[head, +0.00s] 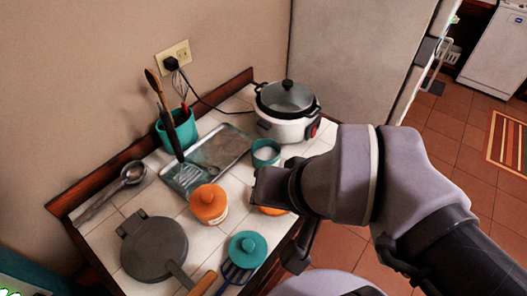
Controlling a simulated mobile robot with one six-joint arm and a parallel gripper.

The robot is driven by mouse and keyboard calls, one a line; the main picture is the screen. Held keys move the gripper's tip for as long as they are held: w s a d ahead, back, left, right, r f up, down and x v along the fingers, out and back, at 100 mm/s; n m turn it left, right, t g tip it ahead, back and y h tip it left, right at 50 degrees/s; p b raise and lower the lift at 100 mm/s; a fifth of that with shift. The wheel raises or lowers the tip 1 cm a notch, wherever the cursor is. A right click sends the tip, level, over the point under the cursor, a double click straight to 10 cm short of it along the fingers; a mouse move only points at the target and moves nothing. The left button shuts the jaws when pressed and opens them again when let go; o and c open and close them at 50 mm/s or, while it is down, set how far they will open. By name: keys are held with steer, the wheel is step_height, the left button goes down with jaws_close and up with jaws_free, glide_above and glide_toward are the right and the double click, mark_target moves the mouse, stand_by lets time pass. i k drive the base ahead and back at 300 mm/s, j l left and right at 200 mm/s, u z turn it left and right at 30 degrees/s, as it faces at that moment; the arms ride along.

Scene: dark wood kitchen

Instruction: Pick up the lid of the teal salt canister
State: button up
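A teal round lid with a knob (248,246) is at the front of the tiled counter; whether it lies flat or sits on something beneath is hard to tell. An open teal canister (266,152) with white contents stands farther back, without a lid on it. My gripper (262,188) reaches in from the right, above the counter between the open canister and the teal lid. Its fingers are dark and seen from behind, so their opening is hidden. Part of an orange thing (270,210) shows just below it.
An orange-lidded canister (208,204) stands left of my gripper. A rice cooker (286,110), metal tray (217,149), utensil holder (179,130), ladle (131,173) and round grey press (153,248) crowd the counter. A blue slotted spatula (236,273) lies beside the teal lid.

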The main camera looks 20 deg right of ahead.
mark_target(248, 250)
steer(key=u, duration=0.6)
steer(key=z, duration=0.75)
steer(key=l+u, duration=0.15)
steer(key=u, duration=0.3)
steer(key=l+u, duration=0.15)
steer(key=u, duration=0.25)
steer(key=l+u, duration=0.15)
steer(key=u, duration=0.3)
